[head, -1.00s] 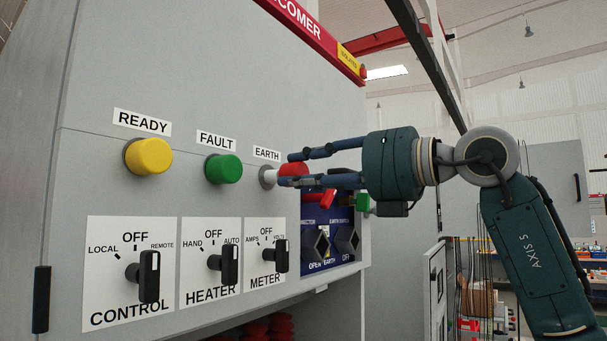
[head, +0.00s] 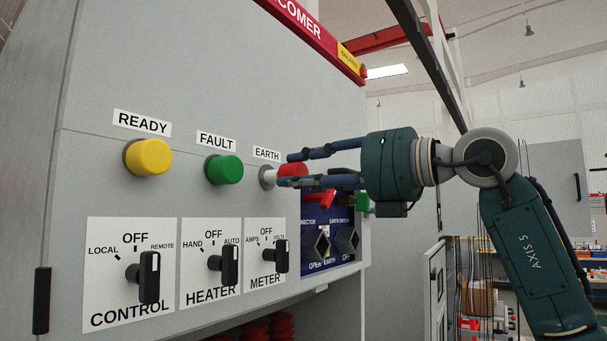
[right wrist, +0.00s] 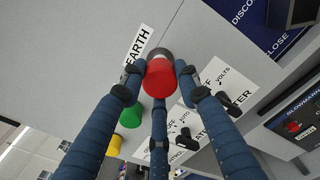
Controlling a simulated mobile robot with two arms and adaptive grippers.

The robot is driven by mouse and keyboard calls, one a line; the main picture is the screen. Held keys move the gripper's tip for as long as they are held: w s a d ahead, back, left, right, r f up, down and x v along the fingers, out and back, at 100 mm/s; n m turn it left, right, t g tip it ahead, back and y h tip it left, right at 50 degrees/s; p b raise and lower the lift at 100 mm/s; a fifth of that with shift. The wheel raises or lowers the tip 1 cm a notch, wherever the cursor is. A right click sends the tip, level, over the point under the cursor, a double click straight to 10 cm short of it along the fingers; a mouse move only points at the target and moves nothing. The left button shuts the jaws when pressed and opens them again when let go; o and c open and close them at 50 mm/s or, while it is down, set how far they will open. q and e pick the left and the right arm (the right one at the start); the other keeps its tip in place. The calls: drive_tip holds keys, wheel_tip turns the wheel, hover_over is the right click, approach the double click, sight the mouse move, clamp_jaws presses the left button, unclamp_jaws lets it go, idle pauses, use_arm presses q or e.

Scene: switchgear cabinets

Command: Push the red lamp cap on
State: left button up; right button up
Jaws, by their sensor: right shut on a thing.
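The red lamp cap (head: 292,170) is at the EARTH lamp (head: 267,177), whose pale body shows between the cap and the panel in the head view. My right gripper (head: 295,169) comes in from the right and is shut on the red cap, with blue fingers around it. In the right wrist view the red cap (right wrist: 159,82) sits between the fingertips of my right gripper (right wrist: 158,80), in front of a dark grey ring by the EARTH label. Whether the cap touches the ring is hard to tell. My left gripper is not in view.
A yellow READY cap (head: 149,157) and a green FAULT cap (head: 224,169) sit to the left on the panel. Below are black rotary switches, such as METER (head: 281,256). A red lever (head: 328,199) is just under my right fingers, near a blue panel (head: 322,217).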

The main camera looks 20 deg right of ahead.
drive_tip(key=shift+w+a, duration=0.2)
drive_tip(key=shift+w+a, duration=0.2)
drive_tip(key=shift+w, duration=0.05)
drive_tip(key=shift+p+x, duration=0.65)
drive_tip(key=shift+x, duration=0.6)
drive_tip(key=o, duration=1)
approach(285, 175)
drive_tip(key=shift+w+d, duration=0.6)
drive_tip(key=shift+d, duration=0.3)
drive_tip(key=shift+r, duration=0.1)
